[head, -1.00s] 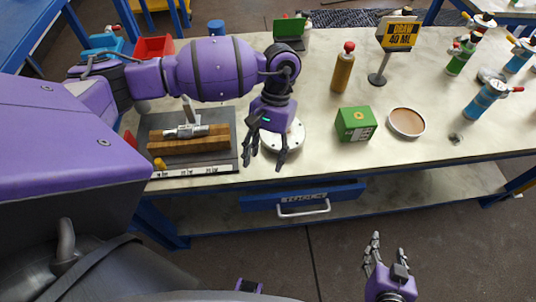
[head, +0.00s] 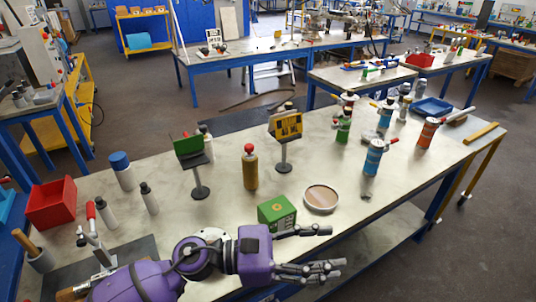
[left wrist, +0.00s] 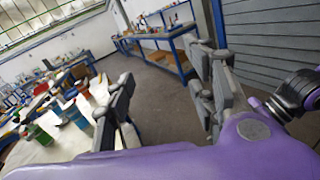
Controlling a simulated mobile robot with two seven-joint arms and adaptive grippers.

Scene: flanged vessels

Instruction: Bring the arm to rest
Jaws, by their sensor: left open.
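My left gripper (head: 328,248) is open and empty, with its fingers pointing right over the front edge of the workbench (head: 225,212). The purple arm comes in along the bottom of the head view. In the left wrist view the gripper's dark fingers (left wrist: 165,98) are spread apart with nothing between them. The green box (head: 277,213) stands just behind the gripper; I cannot tell whether they touch. My right gripper is not identifiable in the current views.
A sign on a stand (head: 285,128), flanged vessels (head: 373,158) and a red bin (head: 52,204) are farther off. Open floor (head: 480,235) lies at the right.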

